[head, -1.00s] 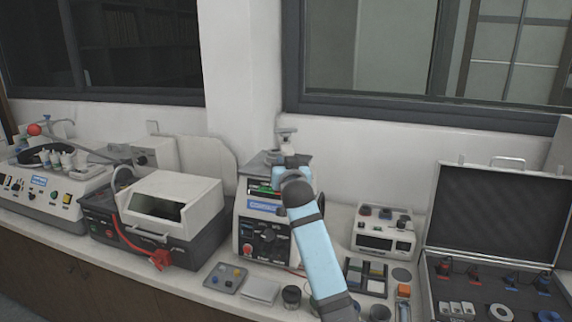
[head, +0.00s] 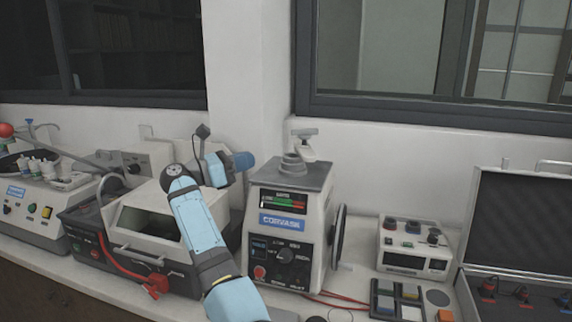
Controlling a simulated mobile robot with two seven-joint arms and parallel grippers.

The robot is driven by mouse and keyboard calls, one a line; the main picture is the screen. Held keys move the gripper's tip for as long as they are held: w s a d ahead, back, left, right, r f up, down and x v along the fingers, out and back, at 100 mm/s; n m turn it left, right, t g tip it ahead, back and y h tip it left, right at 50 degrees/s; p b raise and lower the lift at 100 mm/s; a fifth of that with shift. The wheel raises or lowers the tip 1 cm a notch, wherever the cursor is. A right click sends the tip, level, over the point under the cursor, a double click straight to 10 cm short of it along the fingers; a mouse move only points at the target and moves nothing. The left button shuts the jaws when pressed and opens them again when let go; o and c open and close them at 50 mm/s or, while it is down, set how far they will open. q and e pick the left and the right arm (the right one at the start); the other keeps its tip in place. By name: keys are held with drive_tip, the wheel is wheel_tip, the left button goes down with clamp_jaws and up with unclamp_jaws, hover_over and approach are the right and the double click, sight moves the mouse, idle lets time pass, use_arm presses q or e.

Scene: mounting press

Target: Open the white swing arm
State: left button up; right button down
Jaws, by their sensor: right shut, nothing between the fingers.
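The mounting press (head: 284,225) stands in the middle of the head view, with a blue label, a small display and a dark control panel. Its white swing arm (head: 309,151) is on top, with a pale T-shaped knob (head: 304,133). The arm is at or just behind the grey round chamber top (head: 292,166); I cannot tell whether it covers it. My right gripper (head: 203,132) is small and dark, left of the press top and apart from the swing arm. It is shut and empty. My left gripper is out of view.
A white-lidded machine (head: 160,212) with a red hose stands left of the press, behind my right arm. A dark handwheel (head: 338,236) is on the press's right side. A white meter box (head: 413,249) and an open case (head: 524,225) are further right.

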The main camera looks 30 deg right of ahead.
sight(303, 160)
drive_tip(key=shift+m+g+y, duration=0.3)
drive_tip(key=shift+m+y, duration=0.2)
drive_tip(key=shift+y, duration=0.4)
drive_tip(key=s+d+p, duration=0.1)
drive_tip(key=d, duration=0.3)
drive_tip(key=s+d+f+p, duration=0.1)
drive_tip(key=d, duration=0.3)
drive_tip(key=d+p, duration=0.2)
drive_tip(key=d, duration=0.2)
drive_tip(key=shift+s+f, duration=0.25)
drive_tip(key=shift+s, duration=0.15)
drive_tip(key=shift+d+f, duration=0.1)
drive_tip(key=shift+d, duration=0.1)
drive_tip(key=shift+s+d, duration=0.1)
